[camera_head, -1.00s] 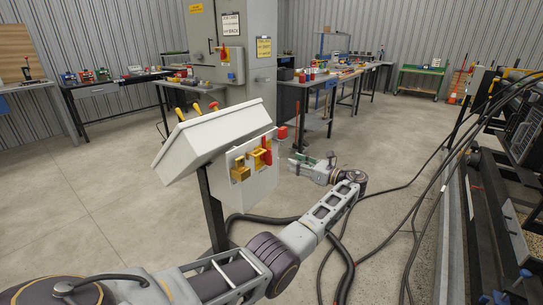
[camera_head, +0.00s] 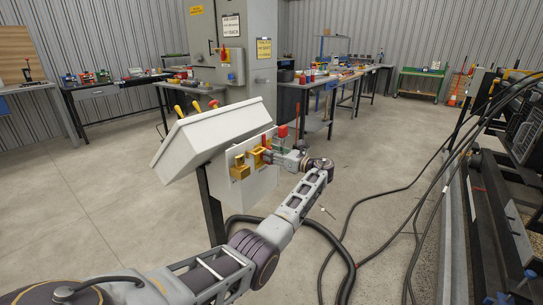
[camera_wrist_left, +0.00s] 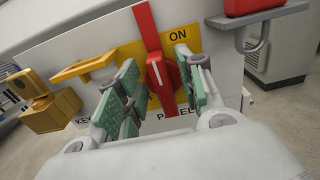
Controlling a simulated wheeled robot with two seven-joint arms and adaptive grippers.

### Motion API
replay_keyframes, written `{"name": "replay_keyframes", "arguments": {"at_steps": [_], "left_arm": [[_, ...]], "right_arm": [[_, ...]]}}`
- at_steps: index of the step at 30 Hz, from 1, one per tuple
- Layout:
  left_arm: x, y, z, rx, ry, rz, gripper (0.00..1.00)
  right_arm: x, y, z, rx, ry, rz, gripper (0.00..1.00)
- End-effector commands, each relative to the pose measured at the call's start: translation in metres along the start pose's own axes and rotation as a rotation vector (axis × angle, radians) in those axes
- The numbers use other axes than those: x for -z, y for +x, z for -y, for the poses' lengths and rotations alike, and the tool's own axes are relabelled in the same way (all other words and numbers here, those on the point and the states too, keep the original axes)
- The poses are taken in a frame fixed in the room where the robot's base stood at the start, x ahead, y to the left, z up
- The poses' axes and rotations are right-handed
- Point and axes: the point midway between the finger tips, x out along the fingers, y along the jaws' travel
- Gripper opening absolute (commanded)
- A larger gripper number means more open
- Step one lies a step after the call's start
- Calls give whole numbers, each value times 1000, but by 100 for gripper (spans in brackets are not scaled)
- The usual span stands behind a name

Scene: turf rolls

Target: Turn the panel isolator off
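The panel isolator is a red handle (camera_wrist_left: 160,75) on a yellow plate (camera_wrist_left: 208,42) marked ON, in the left wrist view. Its long red bar stands nearly upright. It sits on the side face of a white sloped box (camera_head: 213,138) on a dark post. My left gripper (camera_head: 270,157) is at that face in the head view, covering much of the isolator. In the left wrist view the left gripper (camera_wrist_left: 157,88) is open, with one green-padded finger on each side of the handle. Gaps show between pads and handle. My right gripper is not in view.
Left of the isolator is a yellow block (camera_wrist_left: 48,108) with a yellow bracket (camera_wrist_left: 84,66). A red block (camera_wrist_left: 252,6) on a grey hooked holder is at upper right, close to the right finger. Black cables (camera_head: 350,235) lie on the floor.

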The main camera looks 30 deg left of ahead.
Motion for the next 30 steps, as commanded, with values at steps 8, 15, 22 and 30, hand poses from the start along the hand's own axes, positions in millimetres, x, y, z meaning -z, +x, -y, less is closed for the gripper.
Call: {"name": "replay_keyframes", "arguments": {"at_steps": [8, 15, 22, 30], "left_arm": [[0, 7, 0, 1, 0, 0, 38], [0, 7, 0, 1, 0, 0, 28], [0, 6, 0, 1, 0, 0, 0], [0, 6, 0, 1, -7, 0, 0]], "right_arm": [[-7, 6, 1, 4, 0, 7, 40], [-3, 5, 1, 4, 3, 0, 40], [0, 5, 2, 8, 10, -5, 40], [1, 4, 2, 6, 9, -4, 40]]}}
